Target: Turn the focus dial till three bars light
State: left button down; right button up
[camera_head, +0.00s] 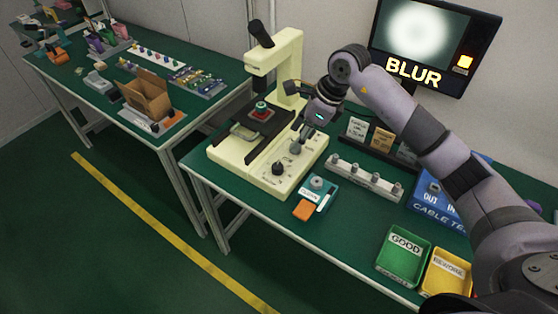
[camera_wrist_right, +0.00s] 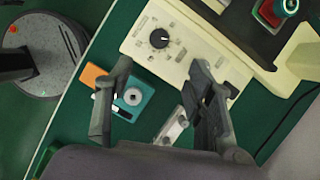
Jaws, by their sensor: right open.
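A cream microscope (camera_head: 283,62) stands on the green bench. On its base is a black dial (camera_head: 278,168) with a white pointer; the dial (camera_wrist_right: 158,38) and its ring of marks show clearly in the right wrist view. The monitor (camera_head: 428,45) shows a pale blurry disc, the word BLUR and one lit yellow block. My left gripper is out of view.
A teal block (camera_head: 317,190) with an orange part lies in front of the microscope. A cream rail with several pegs (camera_head: 365,180) is to its right. A green GOOD tray (camera_head: 403,255) and a yellow tray (camera_head: 446,273) stand near the bench edge. Small cards stand behind.

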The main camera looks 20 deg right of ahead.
aim_at(278, 166)
jog(key=p+x, duration=0.1)
jog(key=x, duration=1.2)
jog(key=shift+w+a+f+p, duration=0.1)
jog(key=shift+p, duration=0.3)
jog(key=shift+c, duration=0.3)
jog(key=c, duration=1.1)
